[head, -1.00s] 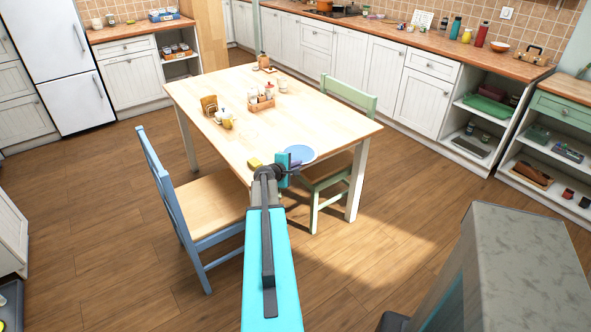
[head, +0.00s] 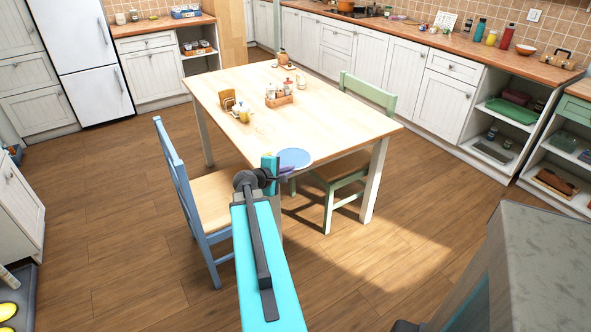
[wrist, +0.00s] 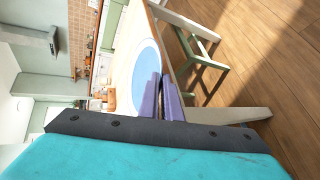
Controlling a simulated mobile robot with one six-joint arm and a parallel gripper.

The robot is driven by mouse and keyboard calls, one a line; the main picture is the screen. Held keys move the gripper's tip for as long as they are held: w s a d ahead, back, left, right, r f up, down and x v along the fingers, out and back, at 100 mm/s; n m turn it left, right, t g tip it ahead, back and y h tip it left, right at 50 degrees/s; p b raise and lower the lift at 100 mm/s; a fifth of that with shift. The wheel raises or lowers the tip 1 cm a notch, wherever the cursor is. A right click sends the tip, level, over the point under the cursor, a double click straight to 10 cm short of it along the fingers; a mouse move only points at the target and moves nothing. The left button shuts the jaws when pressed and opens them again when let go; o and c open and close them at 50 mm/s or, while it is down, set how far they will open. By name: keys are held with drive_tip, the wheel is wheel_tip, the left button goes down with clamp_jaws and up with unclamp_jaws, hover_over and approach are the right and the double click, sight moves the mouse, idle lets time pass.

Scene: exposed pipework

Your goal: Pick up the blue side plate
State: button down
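The blue side plate (head: 295,157) has a pale rim. It is at the near edge of the wooden table (head: 350,125) in the head view, at the tip of my arm. It fills the centre of the wrist view (wrist: 146,72). My gripper (wrist: 161,84) has its two purple fingers close together, one on each side of the plate's near rim, and is shut on it. The nearer finger hides part of the rim. Whether the plate is clear of the tabletop is hard to tell.
A blue chair (head: 190,200) stands left of my arm and a green chair (head: 345,170) to its right. A condiment caddy (head: 278,96) and a small tray with a jar (head: 243,114) stand further back on the table. A grey-topped unit (head: 540,260) is at the near right.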

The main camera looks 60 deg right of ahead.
drive_tip(key=shift+w+a+r, duration=0.1)
drive_tip(key=shift+w+a, duration=0.05)
drive_tip(key=shift+a, duration=0.3)
drive_tip(key=shift+w+a+r, duration=0.1)
drive_tip(key=shift+w+a, duration=0.05)
drive_tip(key=shift+a, duration=0.3)
drive_tip(key=shift+f, duration=0.1)
drive_tip(key=w+a+r+n+t+y, duration=0.1)
drive_tip(key=w+a+r+n+t, duration=0.3)
drive_tip(key=w+a, duration=0.95)
drive_tip(key=w+a+r+n+t, duration=0.25)
drive_tip(key=w+a+r, duration=0.45)
drive_tip(key=w+a, duration=0.65)
drive_tip(key=w+a+r+n+t+y, duration=0.2)
drive_tip(key=w+a+r+n+y, duration=0.1)
drive_tip(key=a, duration=0.9)
drive_tip(key=w+a+r+n+t+y, duration=0.3)
drive_tip(key=w+a, duration=0.5)
drive_tip(key=a, duration=0.4)
drive_tip(key=w+a+r+n+t+y, duration=0.3)
drive_tip(key=w+a+r+n+y, duration=0.2)
drive_tip(key=a, duration=0.7)
drive_tip(key=shift+w+r+n+y, duration=0.2)
drive_tip(key=shift+n+y, duration=0.2)
drive_tip(key=shift+n, duration=0.45)
